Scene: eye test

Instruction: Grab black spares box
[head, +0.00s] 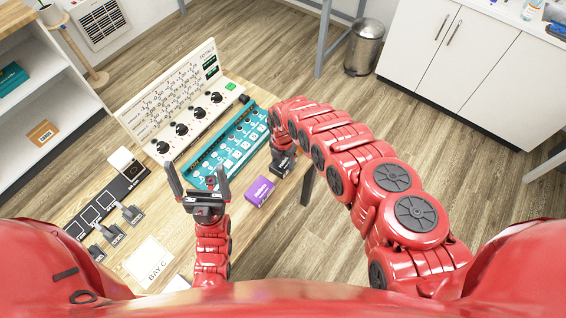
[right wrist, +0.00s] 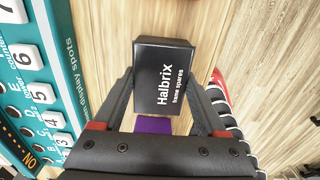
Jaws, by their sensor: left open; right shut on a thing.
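The black spares box (right wrist: 163,62), lettered "Halbrix frame spares", sits between the two fingers of my right gripper (right wrist: 162,98) in the right wrist view, and the fingers are shut on its sides. In the head view my right gripper (head: 284,162) is at the table's right edge, beside the teal panel. The box is hard to tell apart from the dark gripper there. I cannot tell whether the box touches the table. My left gripper (head: 199,186) is open and empty, above the table left of a purple box.
The purple box (head: 259,191) lies near my right gripper and shows partly in the right wrist view (right wrist: 153,125). A teal numbered panel (head: 228,145) and a white knobbed chart board (head: 185,105) stand behind. A "BAY C" card (head: 149,260) lies at front left.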

